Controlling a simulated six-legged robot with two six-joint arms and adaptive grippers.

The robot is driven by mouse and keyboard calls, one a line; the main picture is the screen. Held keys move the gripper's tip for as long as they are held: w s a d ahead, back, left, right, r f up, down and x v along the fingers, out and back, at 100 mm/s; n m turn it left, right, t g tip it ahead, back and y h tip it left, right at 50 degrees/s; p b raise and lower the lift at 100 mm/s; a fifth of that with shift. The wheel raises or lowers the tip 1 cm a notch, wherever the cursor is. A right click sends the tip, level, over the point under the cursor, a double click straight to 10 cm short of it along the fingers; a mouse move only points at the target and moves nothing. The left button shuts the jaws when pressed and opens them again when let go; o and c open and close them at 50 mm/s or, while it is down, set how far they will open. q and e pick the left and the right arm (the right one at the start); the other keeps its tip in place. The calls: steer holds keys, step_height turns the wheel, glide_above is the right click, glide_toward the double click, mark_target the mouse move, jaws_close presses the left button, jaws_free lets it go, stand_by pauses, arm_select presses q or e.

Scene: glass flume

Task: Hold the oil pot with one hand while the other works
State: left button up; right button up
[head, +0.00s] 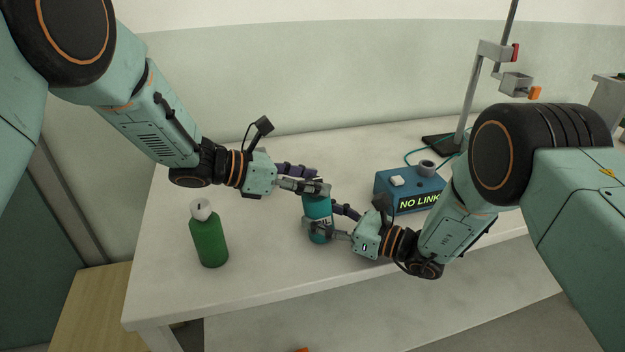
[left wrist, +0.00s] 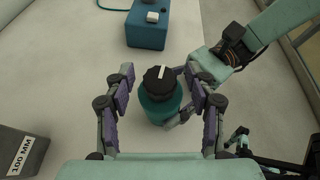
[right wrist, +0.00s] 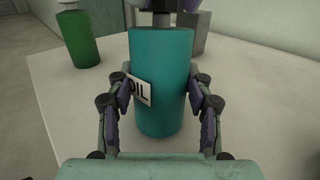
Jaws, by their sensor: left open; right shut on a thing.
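The oil pot (head: 318,208) is a teal cylinder standing upright near the front of the white table. Its "OIL" label shows in the right wrist view (right wrist: 162,60), partly covered by a finger. Its black cap with a white mark (left wrist: 158,78) shows in the left wrist view. My right gripper (head: 325,224) is shut on the pot's body from the right, with a finger on either side. My left gripper (head: 316,180) is open at the pot's top, its fingers on either side of the cap with gaps visible. In the head view it hides the cap.
A green bottle with a white top (head: 208,240) stands left of the pot. A blue box reading "NO LINK" (head: 385,186) is behind to the right, near a clamp stand (head: 468,95). A grey "100 MM" block (left wrist: 20,140) sits near my left gripper. The table's front edge is close.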

arm_select(q)
steer(key=shift+w+d+f, duration=0.1)
steer(key=shift+d, duration=0.2)
steer(key=shift+c, duration=0.4)
jaws_close()
